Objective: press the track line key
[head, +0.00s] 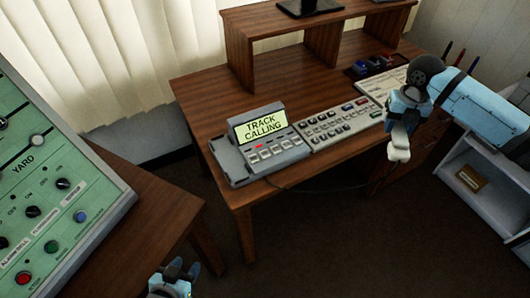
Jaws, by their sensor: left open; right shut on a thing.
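A grey telephone console (265,150) sits at the front left of the wooden desk. Its yellow-green screen (261,125) reads "TRACK CALLING". Below the screen are rows of keys, and one key (259,146) shows red; the key labels are too small to read. My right gripper (401,132) is over the desk's right front part, shut on a small pale thing (398,150) that I cannot identify. It is well to the right of the console. My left gripper (176,272) is open and low at the bottom edge, below and left of the console, apart from it.
A grey key panel (340,124) adjoins the console on the right. A wooden shelf (285,32) stands at the desk's back. A green lever-frame panel (45,180) with knobs and buttons fills the left. Dark floor (310,240) lies in front of the desk.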

